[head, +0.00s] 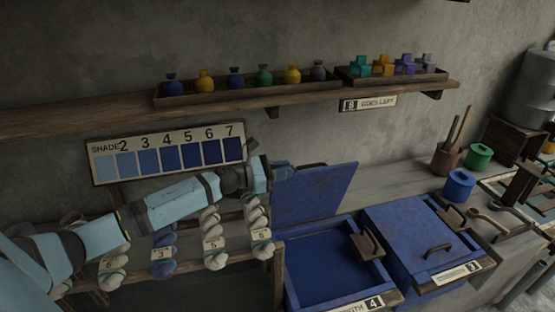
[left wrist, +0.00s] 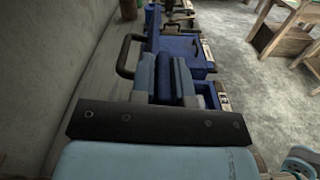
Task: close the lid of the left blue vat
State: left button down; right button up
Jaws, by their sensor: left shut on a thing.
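The left blue vat (head: 291,273) stands open, with dark blue liquid inside and a plate marked 4 on its front. Its blue lid (head: 318,195) is raised nearly upright at the back of the vat. My left gripper (head: 283,172) reaches in from the left and is shut on the lid's upper left edge. In the left wrist view, the two light blue fingers (left wrist: 165,78) have the dark blue lid edge between them. The lid's dark handle (left wrist: 127,56) sticks out beside the fingers.
The right blue vat (head: 400,240) beside it has its lid down. A dark wooden block (head: 366,246) sits on the rim between the vats. Yarn skeins (head: 213,240) hang below my left arm. A shelf (head: 120,115) with bottles runs along the wall above.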

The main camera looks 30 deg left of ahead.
pick_arm(q)
jog(key=s+d, duration=0.1)
jog(key=s+d+f, duration=0.1)
jog(key=s+d, duration=0.1)
jog(key=shift+d+f, duration=0.15)
jog(key=shift+f, duration=0.15)
jog(key=c, duration=1.2)
grip_release()
jog(key=shift+w, duration=0.1)
jog(key=shift+o, duration=0.2)
jog(key=shift+b, duration=0.3)
jog(key=b+v, duration=0.3)
jog(key=v, duration=1.1)
